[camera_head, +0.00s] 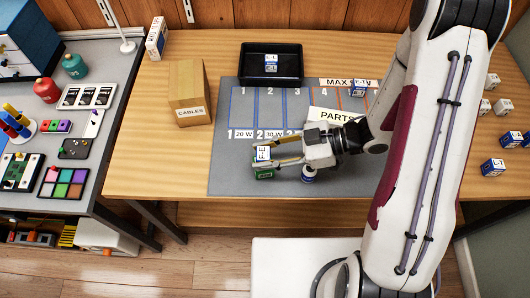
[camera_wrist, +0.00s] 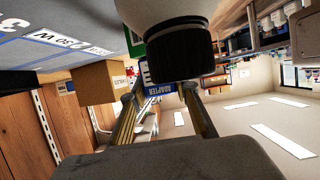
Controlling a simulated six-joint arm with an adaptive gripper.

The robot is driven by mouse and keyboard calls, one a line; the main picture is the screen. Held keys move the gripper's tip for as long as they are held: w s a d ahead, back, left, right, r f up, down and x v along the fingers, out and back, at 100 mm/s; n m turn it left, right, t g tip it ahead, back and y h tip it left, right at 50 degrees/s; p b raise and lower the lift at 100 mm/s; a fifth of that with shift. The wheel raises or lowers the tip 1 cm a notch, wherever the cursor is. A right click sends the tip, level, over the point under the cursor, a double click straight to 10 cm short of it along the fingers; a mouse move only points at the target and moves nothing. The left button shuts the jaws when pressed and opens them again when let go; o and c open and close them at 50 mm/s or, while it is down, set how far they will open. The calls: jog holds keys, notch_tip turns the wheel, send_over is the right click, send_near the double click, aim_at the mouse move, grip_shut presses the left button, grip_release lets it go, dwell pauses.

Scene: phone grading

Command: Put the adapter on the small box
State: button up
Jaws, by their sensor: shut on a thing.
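My gripper (camera_head: 272,166) is low over the front of the grey mat (camera_head: 228,182), its fingers pointing left. It is shut on a blue and white box (camera_head: 263,153). In the wrist view the blue adapter (camera_wrist: 161,74) shows its ADAPTER label between the fingertips, partly hidden by a black round part. A green thing (camera_head: 264,174) is directly beside or under it; whether they touch is unclear. Several small blue and white boxes are in view, one at the mat's back right (camera_head: 359,88); I cannot tell which is the small box.
A cardboard box marked CABLES (camera_head: 188,100) stands left of the mat. A black tray (camera_head: 287,78) holds a blue and white box (camera_head: 271,62). A small round blue and white thing (camera_head: 308,176) is by my gripper. More small boxes (camera_head: 510,139) lie at right.

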jog(key=shift+f, duration=0.15)
jog(key=o, duration=1)
jog(key=shift+d+r, duration=0.1)
jog(key=shift+r, duration=0.1)
jog(key=shift+v, duration=5.9)
jog(key=shift+w, duration=0.15)
